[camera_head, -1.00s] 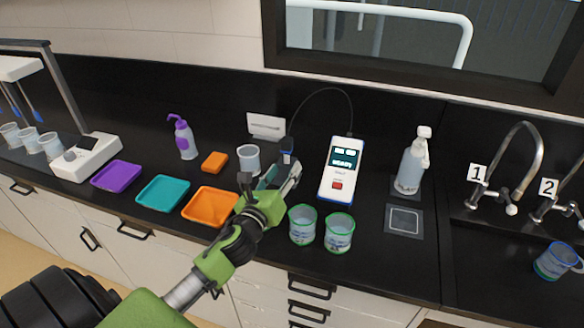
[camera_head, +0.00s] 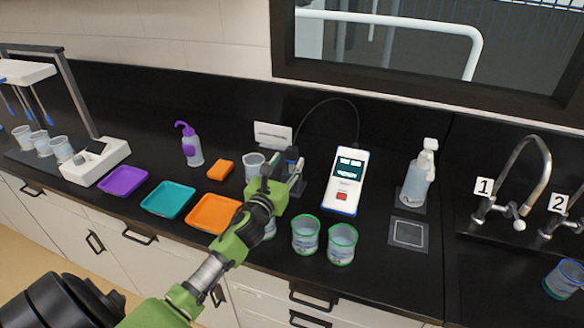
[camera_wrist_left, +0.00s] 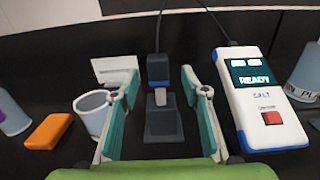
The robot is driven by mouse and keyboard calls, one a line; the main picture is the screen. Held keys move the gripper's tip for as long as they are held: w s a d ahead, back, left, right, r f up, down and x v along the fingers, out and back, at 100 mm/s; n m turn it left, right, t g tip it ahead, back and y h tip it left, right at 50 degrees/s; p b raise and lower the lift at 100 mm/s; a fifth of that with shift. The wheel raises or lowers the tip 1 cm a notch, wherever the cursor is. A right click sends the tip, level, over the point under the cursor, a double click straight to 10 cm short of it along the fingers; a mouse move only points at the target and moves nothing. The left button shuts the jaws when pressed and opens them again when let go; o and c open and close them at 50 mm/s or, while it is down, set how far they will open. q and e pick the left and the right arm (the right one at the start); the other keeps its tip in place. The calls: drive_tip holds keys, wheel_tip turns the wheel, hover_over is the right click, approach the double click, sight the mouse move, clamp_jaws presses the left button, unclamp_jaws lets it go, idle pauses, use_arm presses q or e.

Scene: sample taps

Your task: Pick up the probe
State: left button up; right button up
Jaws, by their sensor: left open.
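In the head view the probe (camera_head: 291,155) is just behind my left gripper (camera_head: 282,172). In the left wrist view the gripper (camera_wrist_left: 155,95) is open, with one finger on either side of the probe and holder, and it holds nothing. The white meter (camera_wrist_left: 256,95) with a "READY" screen and red button stands right of it. My right gripper is not in view.
A clear cup (camera_wrist_left: 93,108) stands close to the left finger, near an orange sponge (camera_wrist_left: 48,131). Two green-rimmed cups (camera_head: 306,234) (camera_head: 342,244) stand in front of the meter. Coloured trays (camera_head: 168,199) lie to the left. The numbered taps (camera_head: 520,195) are at the right.

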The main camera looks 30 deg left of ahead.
sight(290, 156)
use_arm(q)
drive_tip(key=shift+w+a+r, duration=0.15)
drive_tip(key=shift+w+a, duration=0.05)
drive_tip(key=shift+w, duration=0.3)
drive_tip(key=shift+p+x, duration=0.75)
drive_tip(key=shift+x, duration=1.35)
drive_tip(key=shift+a, duration=0.1)
drive_tip(key=c, duration=1.1)
